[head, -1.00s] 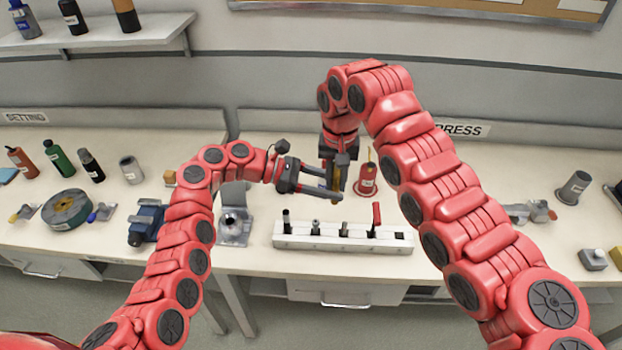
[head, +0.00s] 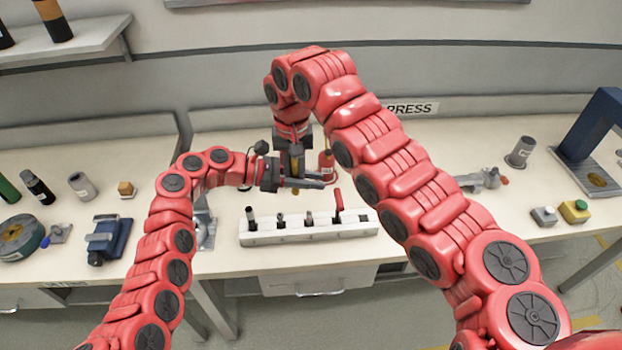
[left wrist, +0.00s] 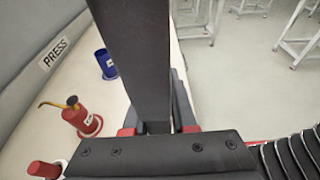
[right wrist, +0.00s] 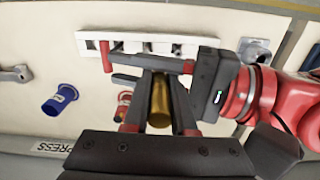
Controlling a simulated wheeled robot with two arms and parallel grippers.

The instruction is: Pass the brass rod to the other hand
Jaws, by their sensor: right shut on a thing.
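The brass rod (right wrist: 160,103) is upright in the jaws of my right gripper (right wrist: 158,100). In the head view a short stretch of the rod (head: 296,160) shows below the right gripper. My left gripper (head: 312,180) comes in from the left, its fingers level and reaching across at the rod. Its fingers look apart, with the rod between or right beside them; contact cannot be made out. In the left wrist view a dark part of my right arm covers the middle and hides the rod.
A white block (head: 262,237) with several pegs and a red handle stands in front of the grippers. A red bottle (head: 326,163) stands close behind them. A blue cup (left wrist: 106,64) shows in the left wrist view.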

